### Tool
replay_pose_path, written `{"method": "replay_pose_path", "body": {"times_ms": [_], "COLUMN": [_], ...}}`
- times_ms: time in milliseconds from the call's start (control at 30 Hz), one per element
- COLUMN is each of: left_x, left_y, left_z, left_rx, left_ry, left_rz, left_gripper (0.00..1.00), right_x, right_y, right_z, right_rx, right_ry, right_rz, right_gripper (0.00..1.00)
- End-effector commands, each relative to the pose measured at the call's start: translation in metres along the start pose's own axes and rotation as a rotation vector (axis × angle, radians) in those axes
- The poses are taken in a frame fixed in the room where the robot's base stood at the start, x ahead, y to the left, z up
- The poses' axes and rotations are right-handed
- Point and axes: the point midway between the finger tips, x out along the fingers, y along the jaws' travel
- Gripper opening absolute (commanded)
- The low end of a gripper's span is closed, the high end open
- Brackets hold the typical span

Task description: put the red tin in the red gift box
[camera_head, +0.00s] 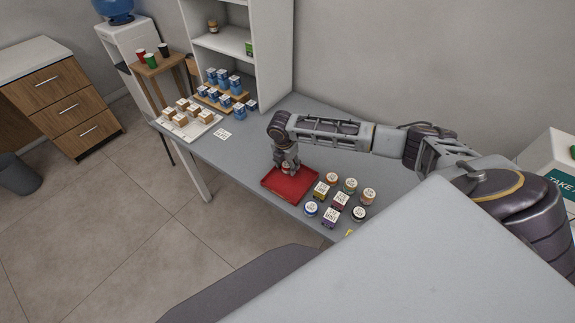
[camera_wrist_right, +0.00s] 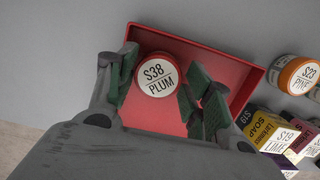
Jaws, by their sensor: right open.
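The red gift box (camera_head: 309,187) is an open, shallow tray on the grey counter; its red wall and floor also show in the wrist view (camera_wrist_right: 222,66). A round red tin with a white lid label reading S38 PLUM (camera_wrist_right: 157,76) is inside the box outline, near its upper left corner in the wrist view. It looks upright; whether it rests on the floor is hard to tell. My right gripper (camera_head: 288,169) points down over the box. In the wrist view its open fingers (camera_wrist_right: 161,90) stand on either side of the tin. My left gripper is not in view.
Several labelled jars and small boxes (camera_head: 340,199) stand close to the right of the gift box. A white tray (camera_head: 188,126) of small brown boxes and a stand of blue boxes (camera_head: 225,88) are at the far left. Counter between them is mostly clear, with a card (camera_head: 223,134).

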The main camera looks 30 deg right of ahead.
Motion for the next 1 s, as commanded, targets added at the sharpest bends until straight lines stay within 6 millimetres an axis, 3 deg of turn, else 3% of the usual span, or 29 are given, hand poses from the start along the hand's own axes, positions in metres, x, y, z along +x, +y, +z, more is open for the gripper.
{"method": "replay_pose_path", "body": {"times_ms": [700,1000], "left_x": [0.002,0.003], "left_y": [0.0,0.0], "left_z": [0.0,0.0], "left_rx": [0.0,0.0], "left_ry": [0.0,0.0], "left_rz": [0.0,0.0], "left_gripper": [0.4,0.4], "right_x": [-0.095,-0.116], "right_y": [0.001,0.0], "right_z": [0.001,0.0], "right_rx": [0.001,0.0], "right_ry": [-0.001,0.0], "right_rz": [0.002,0.001], "right_gripper": [0.51,0.51]}}
